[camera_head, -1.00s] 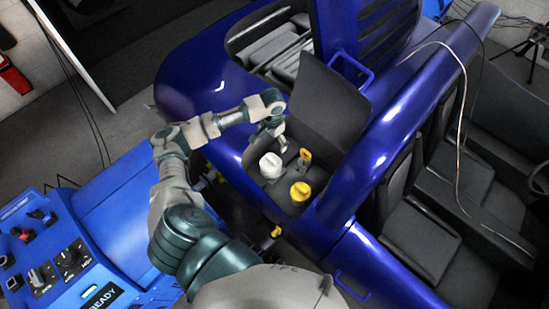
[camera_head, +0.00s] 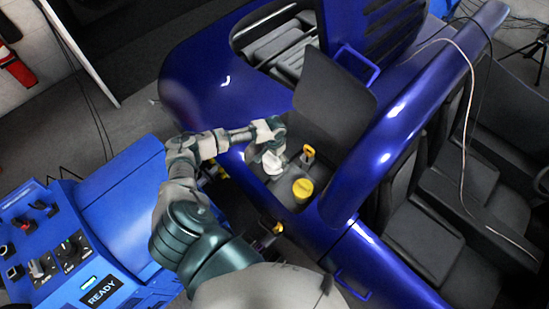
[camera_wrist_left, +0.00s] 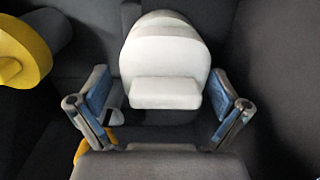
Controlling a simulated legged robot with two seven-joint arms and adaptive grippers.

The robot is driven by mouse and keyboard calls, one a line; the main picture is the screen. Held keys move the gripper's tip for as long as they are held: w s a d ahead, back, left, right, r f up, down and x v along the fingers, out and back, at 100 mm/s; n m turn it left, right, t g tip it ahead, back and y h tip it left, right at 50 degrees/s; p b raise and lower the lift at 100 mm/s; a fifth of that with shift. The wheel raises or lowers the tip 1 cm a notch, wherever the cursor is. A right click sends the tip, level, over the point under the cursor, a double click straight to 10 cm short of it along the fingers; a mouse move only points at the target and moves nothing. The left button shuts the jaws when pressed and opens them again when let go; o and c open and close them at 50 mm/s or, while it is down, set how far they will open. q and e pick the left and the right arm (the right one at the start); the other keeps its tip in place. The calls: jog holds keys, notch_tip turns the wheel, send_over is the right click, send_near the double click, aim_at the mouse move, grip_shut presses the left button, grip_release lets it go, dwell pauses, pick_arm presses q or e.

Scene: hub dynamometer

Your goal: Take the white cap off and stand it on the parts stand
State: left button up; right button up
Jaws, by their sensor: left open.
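The white cap (camera_head: 273,163) sits in the dark open bay of the blue vehicle. In the left wrist view the white cap (camera_wrist_left: 165,62) has a rounded body and a flat raised grip bar facing the camera. My left gripper (camera_head: 270,148) is over the cap in the head view and partly covers it. In the left wrist view the left gripper (camera_wrist_left: 160,97) is open, its blue-padded fingers on either side of the grip bar with gaps showing. I cannot make out the parts stand. My right gripper is not in view.
A yellow cap (camera_head: 302,189) stands right of the white cap, and it also shows in the left wrist view (camera_wrist_left: 22,50). A yellow handle (camera_head: 308,153) is behind it. A dark raised lid (camera_head: 330,100) borders the bay. A blue console (camera_head: 85,245) stands at left.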

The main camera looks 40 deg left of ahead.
pick_arm(q)
jog(key=shift+a+f, duration=0.1)
jog(key=shift+a, duration=0.3)
jog(key=c, duration=1.1)
jog(key=shift+o, duration=0.2)
jog(key=shift+s, duration=0.1)
jog(key=shift+d, duration=0.2)
